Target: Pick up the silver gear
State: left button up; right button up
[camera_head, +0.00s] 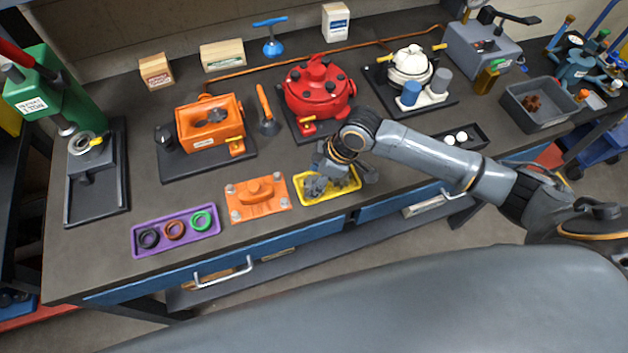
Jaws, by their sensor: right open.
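A yellow tray (328,199) near the front edge of the bench holds several small grey metal parts (345,184). The silver gear is likely among them, but they are too small and too covered to tell apart. My right gripper (342,180) is open and points down over this tray, one finger at its left side and the other near its right end. Its body hides part of the tray. I cannot tell whether a finger touches a part. My left gripper is not in view.
An orange plate (257,198) and a purple tray (176,230) with rings lie left of the yellow tray. Behind stand a red round housing (318,88) and an orange box (210,123). A black tray (462,138) with white pieces lies to the right.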

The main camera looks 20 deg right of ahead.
jog(key=c, duration=1.1)
jog(key=shift+w, duration=0.1)
